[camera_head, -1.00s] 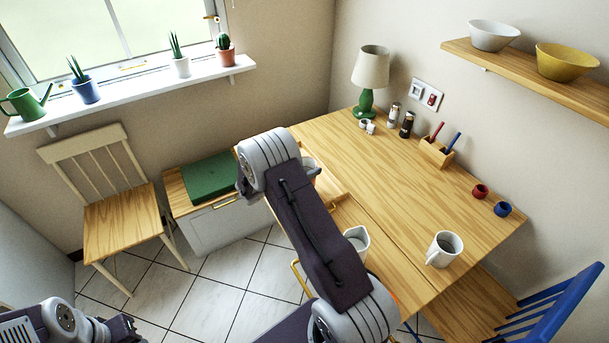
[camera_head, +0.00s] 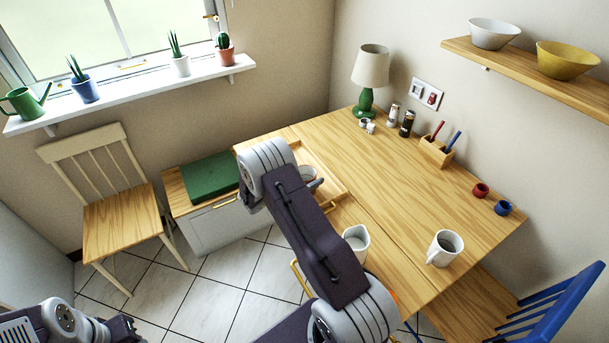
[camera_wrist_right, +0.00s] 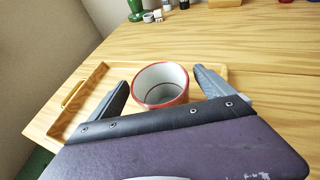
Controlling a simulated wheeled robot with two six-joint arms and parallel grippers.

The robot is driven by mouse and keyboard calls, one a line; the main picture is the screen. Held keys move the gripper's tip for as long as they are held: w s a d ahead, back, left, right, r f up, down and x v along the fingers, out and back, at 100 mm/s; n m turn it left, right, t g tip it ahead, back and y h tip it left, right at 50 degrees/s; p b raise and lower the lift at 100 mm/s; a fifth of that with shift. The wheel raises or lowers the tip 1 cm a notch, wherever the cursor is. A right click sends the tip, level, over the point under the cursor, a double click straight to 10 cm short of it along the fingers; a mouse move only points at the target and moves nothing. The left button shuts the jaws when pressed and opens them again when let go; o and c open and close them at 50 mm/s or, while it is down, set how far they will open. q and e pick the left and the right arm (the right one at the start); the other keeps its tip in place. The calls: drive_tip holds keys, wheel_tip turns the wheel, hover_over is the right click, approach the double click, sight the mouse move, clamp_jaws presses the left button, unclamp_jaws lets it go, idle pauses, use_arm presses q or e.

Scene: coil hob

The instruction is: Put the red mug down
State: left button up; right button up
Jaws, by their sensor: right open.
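The red mug (camera_wrist_right: 160,86) has a red rim and a white inside in the right wrist view. It stands upright on the wooden tray (camera_wrist_right: 88,92), between the two fingers of my open right gripper (camera_wrist_right: 160,78). A gap shows between the mug and the right finger; contact at the left one is unclear. In the head view, my right arm partly hides the mug (camera_head: 308,172), and only a grey finger of the right gripper (camera_head: 316,184) shows beside it. Part of my left gripper (camera_head: 124,328) shows at the lower left; its jaws cannot be made out.
A white jug (camera_head: 357,240) and a white mug (camera_head: 446,247) stand on the table's near part. A green lamp (camera_head: 367,82), shakers (camera_head: 407,123) and a pen holder (camera_head: 437,151) line the back. The middle of the table is clear.

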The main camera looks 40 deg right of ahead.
drive_tip(key=shift+r, duration=0.25)
drive_tip(key=v, duration=1.2)
drive_tip(key=s+a+f+m+g+y, duration=0.1)
drive_tip(key=s+m+g+y, duration=0.1)
drive_tip(key=s+m+y, duration=0.3)
drive_tip(key=s+a+m+g, duration=0.2)
drive_tip(key=s+m+g, duration=0.15)
drive_tip(key=s, duration=0.45)
drive_tip(key=s+a+r+m+t+y, duration=0.1)
drive_tip(key=s+a+m+t+y, duration=0.2)
drive_tip(key=s+a+m+y, duration=0.3)
drive_tip(key=a+m+y, duration=0.2)
drive_tip(key=a+m, duration=0.3)
drive_tip(key=m, duration=0.2)
drive_tip(key=shift+s+r, duration=0.25)
drive_tip(key=shift+r, duration=0.05)
